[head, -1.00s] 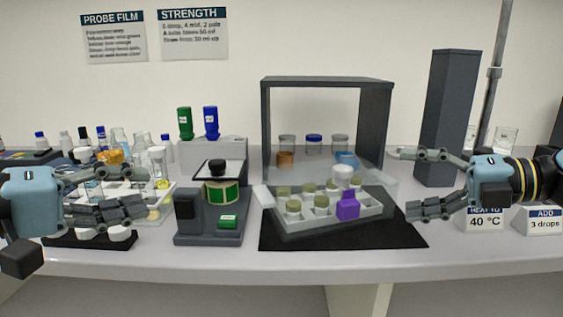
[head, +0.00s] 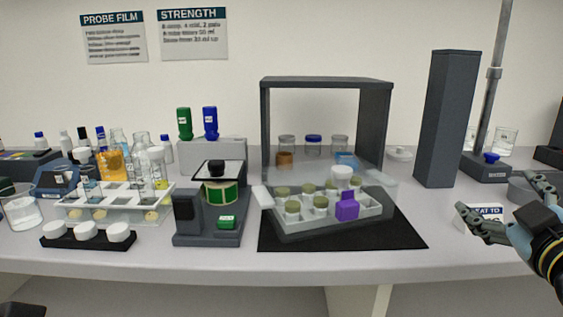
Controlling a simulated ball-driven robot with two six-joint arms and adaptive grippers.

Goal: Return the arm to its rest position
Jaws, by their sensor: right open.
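My right gripper (head: 495,192) is at the right side of the head view, over the right part of the bench. Its two fingers are spread apart with nothing between them, and it partly hides a small white sign (head: 487,211). My left gripper's fingers are out of view. Only a dark piece shows at the bottom left edge, probably part of my left arm.
A tray of capped jars (head: 330,222) with a purple bottle (head: 347,207) sits on a black mat (head: 405,235) at the dark frame (head: 265,120). A grey tower (head: 448,120), a green-windowed device (head: 190,220), a tube rack (head: 85,215) and glassware (head: 22,210) stand around.

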